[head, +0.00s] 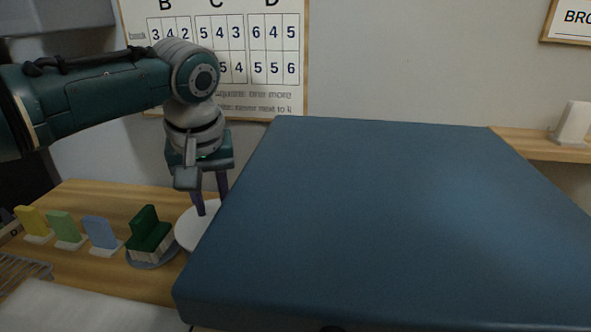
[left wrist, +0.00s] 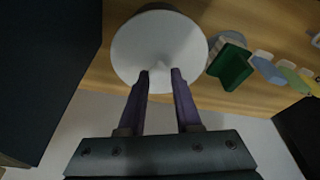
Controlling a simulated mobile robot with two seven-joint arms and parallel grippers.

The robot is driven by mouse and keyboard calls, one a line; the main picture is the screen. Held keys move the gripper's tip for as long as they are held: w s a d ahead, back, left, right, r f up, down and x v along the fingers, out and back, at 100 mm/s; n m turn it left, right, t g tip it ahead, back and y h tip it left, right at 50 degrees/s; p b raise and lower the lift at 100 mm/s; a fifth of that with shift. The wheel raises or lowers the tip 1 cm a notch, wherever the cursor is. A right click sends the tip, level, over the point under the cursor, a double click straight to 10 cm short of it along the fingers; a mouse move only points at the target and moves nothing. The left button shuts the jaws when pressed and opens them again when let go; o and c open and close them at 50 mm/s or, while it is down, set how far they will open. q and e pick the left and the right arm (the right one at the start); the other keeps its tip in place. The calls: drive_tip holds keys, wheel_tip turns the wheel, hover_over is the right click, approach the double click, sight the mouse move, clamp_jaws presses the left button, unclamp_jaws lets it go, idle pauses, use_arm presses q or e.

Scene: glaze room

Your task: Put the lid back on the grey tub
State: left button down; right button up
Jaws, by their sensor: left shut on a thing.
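A pale round lid (head: 186,230) is at the wooden counter under my left gripper (head: 205,208), partly hidden by a large blue slab in the head view. In the left wrist view the lid (left wrist: 135,50) is a broad disc with a small raised knob in its middle. My left gripper (left wrist: 161,76) points down and is shut on the lid at this knob. A dim brownish-grey edge shows just beyond the lid; I cannot tell whether it is the grey tub. I cannot tell whether the lid rests on anything. My right gripper is not in view.
The large blue slab (head: 400,220) fills the right foreground, close to the lid. Left of the lid, a dark green block (head: 148,235) stands on a grey-blue dish. Blue (head: 100,234), green (head: 66,228) and yellow (head: 33,221) tiles stand further left. A wall chart (head: 225,27) hangs behind.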

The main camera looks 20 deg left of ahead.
use_arm(q)
drive_tip(key=shift+p, duration=0.65)
idle(0.9)
drive_tip(key=shift+f, duration=0.15)
idle(1.0)
drive_tip(key=shift+p, duration=0.35)
idle(0.4)
drive_tip(key=shift+c, duration=0.2)
unclamp_jaws()
idle(0.4)
wheel_tip(320, 180, up, 7)
drive_tip(key=p, duration=0.7)
drive_tip(key=shift+p, duration=0.4)
drive_tip(key=shift+c, duration=0.4)
